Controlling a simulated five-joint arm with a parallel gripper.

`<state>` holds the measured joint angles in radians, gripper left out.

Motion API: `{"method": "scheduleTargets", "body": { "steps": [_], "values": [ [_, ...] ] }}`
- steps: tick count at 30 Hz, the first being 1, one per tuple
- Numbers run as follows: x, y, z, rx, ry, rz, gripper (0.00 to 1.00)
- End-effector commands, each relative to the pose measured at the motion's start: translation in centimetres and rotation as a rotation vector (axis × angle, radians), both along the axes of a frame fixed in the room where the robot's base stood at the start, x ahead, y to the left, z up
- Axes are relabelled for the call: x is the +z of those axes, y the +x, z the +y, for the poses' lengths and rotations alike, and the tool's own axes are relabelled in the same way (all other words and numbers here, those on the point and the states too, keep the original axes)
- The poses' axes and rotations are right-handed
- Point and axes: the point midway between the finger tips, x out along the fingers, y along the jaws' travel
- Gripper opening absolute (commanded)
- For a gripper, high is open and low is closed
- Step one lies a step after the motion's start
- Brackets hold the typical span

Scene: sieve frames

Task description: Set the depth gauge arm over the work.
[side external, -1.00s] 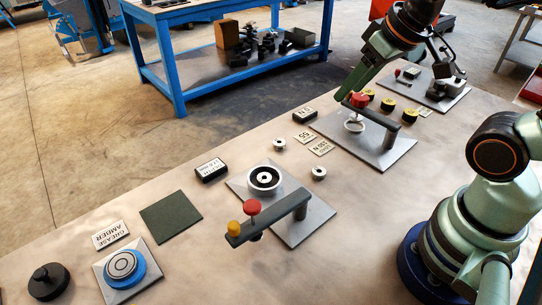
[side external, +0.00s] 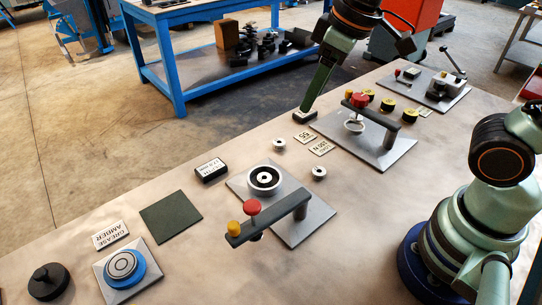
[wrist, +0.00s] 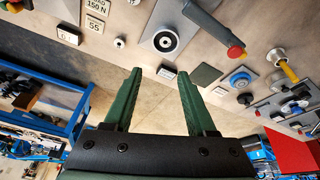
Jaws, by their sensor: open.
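A dark swing arm with a red knob and a yellow knob (side external: 268,222), likely the depth gauge arm, stands on a grey plate (side external: 315,222) mid-bench. It extends toward the near left, beside the black ring with a pale centre (side external: 264,179), likely the work, and not over it. In the wrist view the arm (wrist: 212,22) lies right of the ring (wrist: 165,40). My gripper (side external: 304,110) points down toward the bench's far edge, behind the plate and well away from the arm. In the wrist view its fingers (wrist: 158,74) are apart, with nothing between them.
A second plate with a red-knobbed dark arm (side external: 380,119) stands near my gripper. Small white rings (side external: 319,173), label cards (side external: 304,137), a black block (side external: 211,170), a green mat (side external: 170,216) and a blue round fixture (side external: 123,266) lie around.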

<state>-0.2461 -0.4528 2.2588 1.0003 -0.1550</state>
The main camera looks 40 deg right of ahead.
Motion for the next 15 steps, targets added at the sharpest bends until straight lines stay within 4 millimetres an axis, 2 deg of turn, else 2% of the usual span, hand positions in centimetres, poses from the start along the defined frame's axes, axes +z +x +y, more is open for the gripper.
{"method": "scheduleTargets", "body": {
  "steps": [1, 5, 9, 12, 15],
  "values": [
    [-0.2, 0.4, 2.2, 0.093, -0.020, 0.036, 0.56],
    [-0.7, 0.7, 7.5, 0.319, -0.074, 0.110, 0.56],
    [-1.9, 0.1, 13.1, 0.551, -0.133, 0.182, 0.56],
    [-2.8, -0.7, 16.4, 0.686, -0.171, 0.223, 0.56],
    [-3.5, -1.5, 18.6, 0.781, -0.196, 0.250, 0.56]
  ]
}}
